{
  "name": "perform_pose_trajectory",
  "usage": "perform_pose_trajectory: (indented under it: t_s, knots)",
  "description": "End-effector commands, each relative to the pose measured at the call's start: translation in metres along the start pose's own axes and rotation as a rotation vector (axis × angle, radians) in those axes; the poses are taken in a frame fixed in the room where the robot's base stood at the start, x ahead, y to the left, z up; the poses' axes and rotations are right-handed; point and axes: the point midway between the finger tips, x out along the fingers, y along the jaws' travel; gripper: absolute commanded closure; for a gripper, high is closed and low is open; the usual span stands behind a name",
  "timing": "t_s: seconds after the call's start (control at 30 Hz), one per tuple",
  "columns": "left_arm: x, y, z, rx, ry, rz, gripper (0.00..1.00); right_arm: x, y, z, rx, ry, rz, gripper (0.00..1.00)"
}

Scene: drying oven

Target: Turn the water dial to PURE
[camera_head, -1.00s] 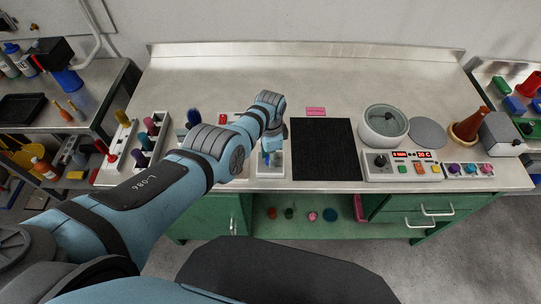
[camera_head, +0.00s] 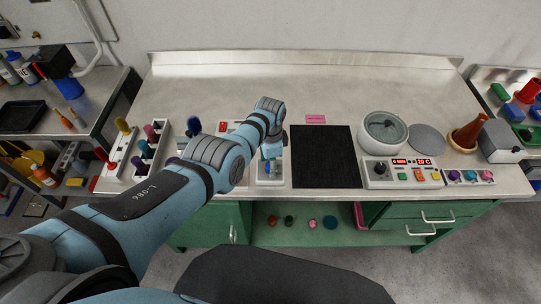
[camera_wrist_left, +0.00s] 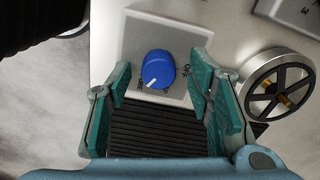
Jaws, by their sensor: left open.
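The water dial (camera_wrist_left: 158,70) is a round blue knob on a white box (camera_wrist_left: 190,38). In the left wrist view its white pointer line points to the lower left. In the head view the left gripper (camera_head: 271,153) is above the white dial box (camera_head: 269,181) near the front edge of the bench. My right gripper is not in view.
A black mat (camera_head: 325,157) lies just right of the dial box. A round white device (camera_head: 383,131) and a control panel (camera_head: 402,172) stand farther right. Racks with coloured handles (camera_head: 150,148) stand at the left. The back of the bench (camera_head: 300,80) is clear.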

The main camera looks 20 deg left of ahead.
Motion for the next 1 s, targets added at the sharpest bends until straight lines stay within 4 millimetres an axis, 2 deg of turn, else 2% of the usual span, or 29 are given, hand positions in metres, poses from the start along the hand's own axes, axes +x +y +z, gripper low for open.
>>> perform_pose_trajectory:
  t_s: [0.2,0.4,0.5,0.67,1.0]
  knots:
    - [-0.025,0.001,0.000,0.000,0.004,-0.002,0.53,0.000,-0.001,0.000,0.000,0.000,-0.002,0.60]
    - [-0.086,0.000,0.000,0.000,0.002,-0.002,0.53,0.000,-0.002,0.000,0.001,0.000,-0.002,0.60]
    - [-0.105,0.000,0.000,0.000,0.001,-0.002,0.53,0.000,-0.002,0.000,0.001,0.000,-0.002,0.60]
    - [-0.117,0.001,0.000,0.001,-0.001,0.002,0.53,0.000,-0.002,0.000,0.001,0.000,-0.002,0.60]
    - [-0.117,0.001,0.000,0.001,-0.001,0.001,0.53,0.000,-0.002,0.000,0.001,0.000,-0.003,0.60]
